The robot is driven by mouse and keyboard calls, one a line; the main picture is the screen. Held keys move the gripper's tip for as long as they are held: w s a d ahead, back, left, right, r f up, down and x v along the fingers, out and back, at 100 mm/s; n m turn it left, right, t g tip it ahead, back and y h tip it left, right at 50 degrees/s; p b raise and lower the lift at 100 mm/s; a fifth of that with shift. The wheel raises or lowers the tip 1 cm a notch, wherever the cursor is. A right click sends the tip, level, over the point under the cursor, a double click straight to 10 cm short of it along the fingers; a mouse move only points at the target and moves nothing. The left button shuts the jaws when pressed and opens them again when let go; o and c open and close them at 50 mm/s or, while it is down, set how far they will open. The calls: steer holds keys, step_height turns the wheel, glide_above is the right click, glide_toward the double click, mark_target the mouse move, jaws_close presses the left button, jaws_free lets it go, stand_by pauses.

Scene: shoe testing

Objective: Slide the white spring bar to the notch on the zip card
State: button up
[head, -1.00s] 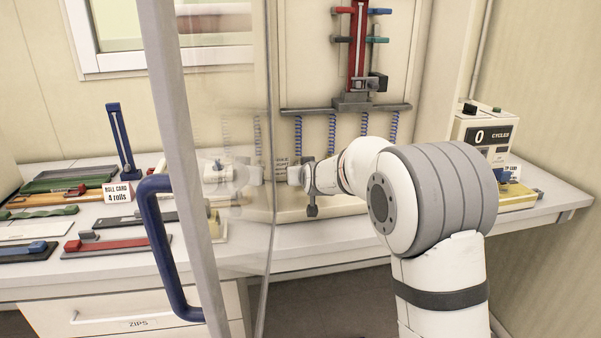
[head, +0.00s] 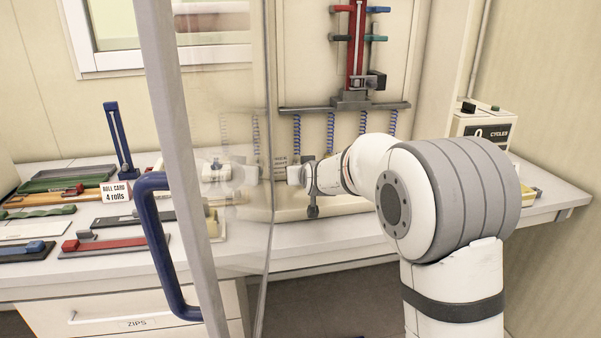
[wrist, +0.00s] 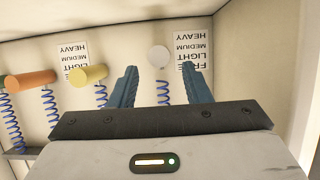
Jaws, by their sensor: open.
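In the wrist view, the white spring bar (wrist: 159,56) shows as a pale round end on a blue spring (wrist: 163,92). My gripper (wrist: 160,72) is open, its two dark teal fingers on either side of the white end in the picture, which appears just beyond the fingertips. I cannot tell whether they touch it. A scale reading FREE, LIGHT, MEDIUM, HEAVY (wrist: 192,58) appears upside down beside it. In the head view my gripper (head: 288,173) is partly behind the clear door, and the white bar cannot be made out. I see no legible zip card or its notch.
Yellow (wrist: 88,76) and orange (wrist: 31,79) bars on blue springs stand to the left in the wrist view, with a second scale (wrist: 73,62). An open clear door with a blue handle (head: 163,245) stands at the front. A cycle counter (head: 482,130) is at the right.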

steer(key=v, duration=0.5)
steer(key=shift+s+r, duration=0.1)
steer(key=shift+s, duration=0.2)
steer(key=s+d+m+g+h+p, duration=0.1)
steer(key=s+d, duration=0.5)
steer(key=s, duration=0.6)
steer(key=s+d+f+m+g+h+p, duration=0.1)
steer(key=s+d+g+p, duration=0.3)
steer(key=s, duration=0.9)
steer(key=s+d+f+m+g+h+p, duration=0.1)
steer(key=s+d+g+p, duration=0.1)
steer(key=s+d+g, duration=0.3)
steer(key=s+d, duration=0.4)
steer(key=s, duration=0.4)
steer(key=shift+d+h+p, duration=0.2)
steer(key=shift+h+p, duration=0.1)
steer(key=shift+h, duration=0.1)
